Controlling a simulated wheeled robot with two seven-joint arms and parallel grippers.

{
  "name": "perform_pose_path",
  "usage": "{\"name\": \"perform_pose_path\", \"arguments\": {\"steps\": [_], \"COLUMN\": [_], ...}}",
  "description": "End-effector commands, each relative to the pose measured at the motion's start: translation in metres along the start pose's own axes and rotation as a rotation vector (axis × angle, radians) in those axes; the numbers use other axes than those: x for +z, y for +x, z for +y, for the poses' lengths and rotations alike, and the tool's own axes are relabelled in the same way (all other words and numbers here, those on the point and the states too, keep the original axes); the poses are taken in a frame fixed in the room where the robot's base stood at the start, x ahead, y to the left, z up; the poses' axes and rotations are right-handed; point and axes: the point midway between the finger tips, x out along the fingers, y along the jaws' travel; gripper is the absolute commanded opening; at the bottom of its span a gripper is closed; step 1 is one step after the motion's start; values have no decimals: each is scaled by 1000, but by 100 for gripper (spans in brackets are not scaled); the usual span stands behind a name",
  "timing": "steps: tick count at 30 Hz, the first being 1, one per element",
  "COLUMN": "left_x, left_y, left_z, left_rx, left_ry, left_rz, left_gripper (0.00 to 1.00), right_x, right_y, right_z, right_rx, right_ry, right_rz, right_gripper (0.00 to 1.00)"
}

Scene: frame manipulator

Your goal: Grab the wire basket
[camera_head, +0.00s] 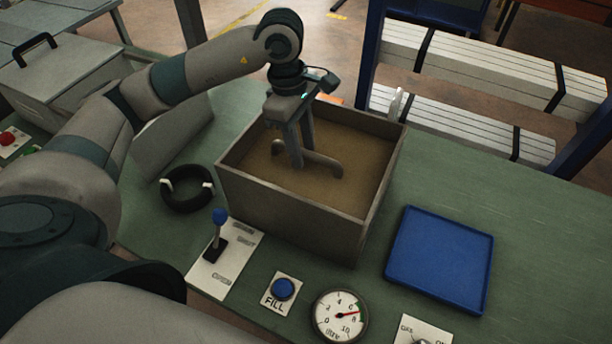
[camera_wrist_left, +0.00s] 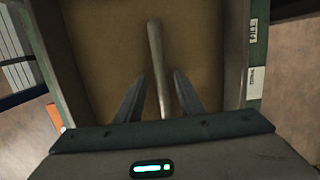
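An open grey box (camera_head: 292,207) stands on the green table, with a flat brown surface inside it. A grey bar-like handle (camera_head: 318,160) with a curved end shows above that surface; it also shows in the left wrist view (camera_wrist_left: 157,50). No wire mesh of a basket is visible; whatever is below the brown surface is hidden. My left gripper (camera_head: 297,163) points down into the box at the handle. In the left wrist view the gripper (camera_wrist_left: 161,75) is open, with one finger on each side of the bar and a gap seen at both sides. My right gripper is out of view.
A blue tray (camera_head: 440,260) lies right of the box. A lever panel (camera_head: 225,262), a blue FILL button (camera_head: 283,289) and a gauge (camera_head: 340,315) sit along the front. A black ring (camera_head: 187,188) lies left of the box. The box walls surround the gripper.

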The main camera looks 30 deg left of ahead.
Motion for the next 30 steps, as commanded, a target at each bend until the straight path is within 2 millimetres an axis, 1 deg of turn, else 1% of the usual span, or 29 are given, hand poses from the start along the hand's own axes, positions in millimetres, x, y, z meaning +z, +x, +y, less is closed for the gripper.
{"name": "perform_pose_path", "arguments": {"steps": [6, 10, 14, 18, 22, 25, 30], "left_x": [0, 2, 6, 10, 8, 9, 8], "left_y": [0, 4, 14, 29, 44, 50, 52], "left_z": [0, -1, -3, -5, -4, -3, -3], "left_rx": [-1, -2, -4, -5, -3, -1, 0], "left_ry": [0, 0, 1, 1, -2, 0, 1], "left_rz": [0, 0, 0, 0, 1, 0, 0], "left_gripper": [35, 35, 35, 35, 35, 35, 35], "right_x": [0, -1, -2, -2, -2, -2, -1], "right_y": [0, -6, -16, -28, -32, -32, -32], "right_z": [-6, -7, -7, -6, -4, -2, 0], "right_rx": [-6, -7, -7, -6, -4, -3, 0], "right_ry": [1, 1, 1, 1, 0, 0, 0], "right_rz": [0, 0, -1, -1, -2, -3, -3], "right_gripper": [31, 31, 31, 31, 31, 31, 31]}}
